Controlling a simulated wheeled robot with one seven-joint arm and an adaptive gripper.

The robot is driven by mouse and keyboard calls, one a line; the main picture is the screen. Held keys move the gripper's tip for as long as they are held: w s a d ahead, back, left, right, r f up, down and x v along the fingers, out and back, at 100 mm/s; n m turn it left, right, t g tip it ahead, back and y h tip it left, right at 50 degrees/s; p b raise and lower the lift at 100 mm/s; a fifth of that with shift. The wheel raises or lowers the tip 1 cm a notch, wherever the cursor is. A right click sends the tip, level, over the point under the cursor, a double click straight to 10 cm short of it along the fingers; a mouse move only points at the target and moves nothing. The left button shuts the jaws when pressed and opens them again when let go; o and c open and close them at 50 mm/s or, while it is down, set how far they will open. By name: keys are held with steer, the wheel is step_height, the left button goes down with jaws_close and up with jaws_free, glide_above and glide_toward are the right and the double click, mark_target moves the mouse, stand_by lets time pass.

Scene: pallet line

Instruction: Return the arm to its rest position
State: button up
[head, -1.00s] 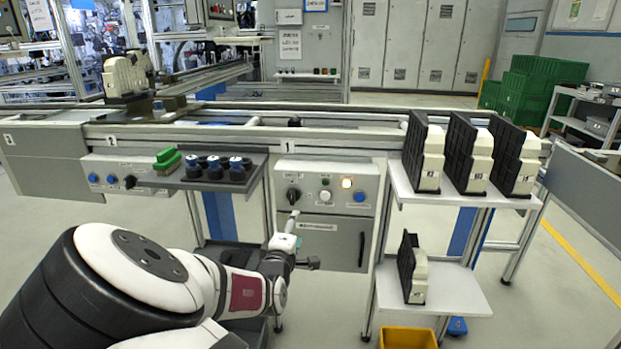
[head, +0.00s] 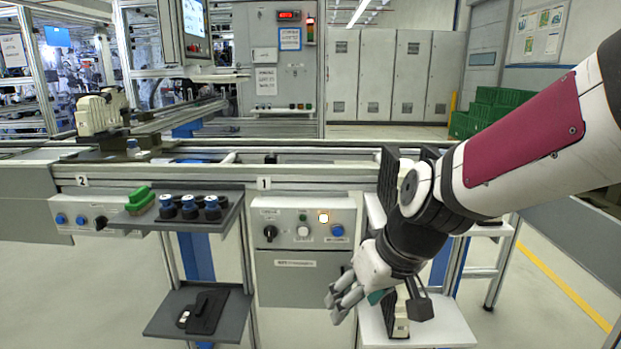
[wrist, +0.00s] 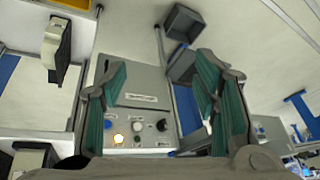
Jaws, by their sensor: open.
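My gripper (head: 378,298) hangs at the right of the control box in the head view, its fingers apart and pointing down. In the wrist view my gripper (wrist: 165,100) shows two green-padded fingers spread wide with nothing between them. My arm comes in from the upper right of the head view and hides most of the right-hand shelf rack. The control box (head: 300,277) with a lit yellow button stands behind and to the left of the gripper; it also shows between the fingers in the wrist view (wrist: 142,90).
A lower white shelf (head: 455,333) with a black-and-cream part (head: 401,315) is close beside my gripper. A grey shelf (head: 225,200) holds blue-topped pieces and a green-handled brush. A dark lower shelf (head: 165,320) holds a black item. Green crates (head: 490,112) stand at the back right.

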steer(key=s+d+r+m+g+h, duration=0.15)
steer(key=s+d, duration=0.25)
steer(key=s, duration=0.5)
steer(key=s+d+r+m+g+h, duration=0.15)
steer(key=s+d, duration=0.25)
steer(key=s, duration=0.4)
steer(key=s+d+r+m, duration=0.15)
steer(key=s+d, duration=0.25)
steer(key=s, duration=0.5)
step_height(320, 180, up, 24)
steer(key=t+p, duration=0.3)
steer(key=p, duration=1.9)
steer(key=shift+a+f, duration=0.15)
steer(key=shift+f, duration=0.05)
